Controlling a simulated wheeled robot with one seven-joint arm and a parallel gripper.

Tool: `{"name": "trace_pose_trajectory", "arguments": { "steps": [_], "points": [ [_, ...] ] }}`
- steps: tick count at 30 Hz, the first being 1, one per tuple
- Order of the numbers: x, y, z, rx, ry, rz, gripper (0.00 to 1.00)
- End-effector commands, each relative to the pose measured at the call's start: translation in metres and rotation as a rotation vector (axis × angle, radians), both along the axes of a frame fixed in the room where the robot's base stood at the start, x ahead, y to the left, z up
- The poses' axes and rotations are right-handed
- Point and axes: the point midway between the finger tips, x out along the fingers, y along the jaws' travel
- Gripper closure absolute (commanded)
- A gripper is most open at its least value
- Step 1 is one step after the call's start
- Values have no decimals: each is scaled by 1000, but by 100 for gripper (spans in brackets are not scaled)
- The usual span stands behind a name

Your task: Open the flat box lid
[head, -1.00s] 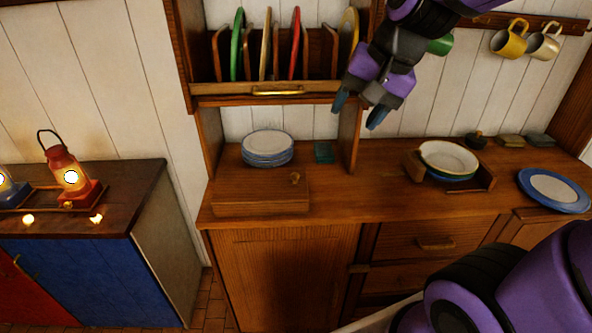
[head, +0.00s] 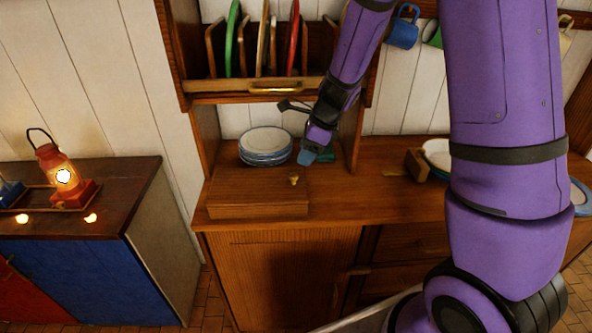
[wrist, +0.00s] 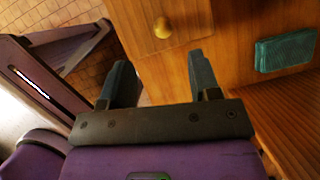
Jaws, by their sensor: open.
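The flat wooden box (head: 250,197) lies on the counter's left part, its lid closed. A small brass-coloured knob (head: 293,180) stands on the lid near its right end; the knob also shows in the wrist view (wrist: 162,27), beyond my fingers. My gripper (head: 312,157) is in the air behind and a little right of the knob in the head view, apart from it. In the wrist view the two fingers of my gripper (wrist: 162,72) are spread with nothing between them.
A stack of blue-rimmed plates (head: 265,143) stands behind the box. A small teal block (wrist: 286,50) lies near my gripper. A plate rack (head: 240,88) hangs above. A wooden holder with a bowl (head: 437,152) is to the right, partly behind my arm.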

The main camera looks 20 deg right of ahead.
Motion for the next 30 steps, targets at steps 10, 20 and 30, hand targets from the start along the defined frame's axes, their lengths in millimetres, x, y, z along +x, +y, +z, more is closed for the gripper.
{"name": "trace_pose_trajectory", "arguments": {
  "steps": [10, 20, 30],
  "points": [
    [7, 5, -28, 4, 22, -47, 43],
    [15, 20, -68, 5, 21, -44, 43],
    [17, 24, -78, 4, 17, -44, 43]
  ]
}}
